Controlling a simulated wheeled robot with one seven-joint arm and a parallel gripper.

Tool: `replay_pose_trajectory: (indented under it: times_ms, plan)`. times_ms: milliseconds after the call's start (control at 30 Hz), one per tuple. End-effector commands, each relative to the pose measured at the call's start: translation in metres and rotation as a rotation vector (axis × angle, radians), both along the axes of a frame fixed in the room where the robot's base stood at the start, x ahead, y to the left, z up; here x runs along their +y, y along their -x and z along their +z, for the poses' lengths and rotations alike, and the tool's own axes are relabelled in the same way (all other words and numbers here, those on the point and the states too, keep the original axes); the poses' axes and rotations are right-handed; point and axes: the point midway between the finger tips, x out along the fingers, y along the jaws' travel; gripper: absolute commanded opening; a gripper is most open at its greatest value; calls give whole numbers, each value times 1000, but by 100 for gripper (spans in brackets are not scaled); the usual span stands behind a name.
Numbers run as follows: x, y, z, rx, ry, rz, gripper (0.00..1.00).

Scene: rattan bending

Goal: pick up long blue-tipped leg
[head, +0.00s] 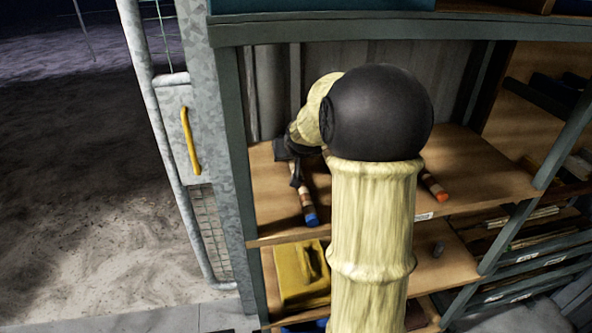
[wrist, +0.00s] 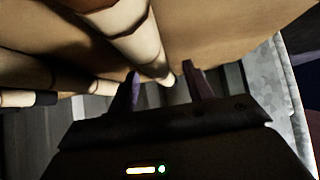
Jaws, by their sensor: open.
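The blue-tipped leg (head: 307,204) lies on the upper wooden shelf, its blue end pointing toward the shelf's front edge. My arm hides its far part in the head view. My gripper (head: 295,178) is low over this leg. In the wrist view the fingers of my gripper (wrist: 161,70) are apart. A pale banded rod (wrist: 145,45) runs down toward the gap between them, probably the same leg; its colored tip is not visible there. I cannot tell whether a finger touches it.
An orange-tipped leg (head: 434,186) lies on the same shelf (head: 480,178), to the right of my arm. More rods (wrist: 45,75) show at left in the wrist view. A metal post (head: 222,130) stands left of the shelf. A yellow box (head: 300,275) sits below.

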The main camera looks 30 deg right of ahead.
Motion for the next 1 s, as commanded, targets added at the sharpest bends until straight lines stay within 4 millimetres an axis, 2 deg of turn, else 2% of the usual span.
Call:
replay_pose_trajectory:
  times_ms: [133,633,900,1000]
  plan:
    - [-2,-6,-7,1,0,0,51]
    - [-3,-5,-6,0,1,-2,51]
    - [-2,-5,-6,0,1,-2,0]
    - [-3,-5,-6,-1,1,-2,0]
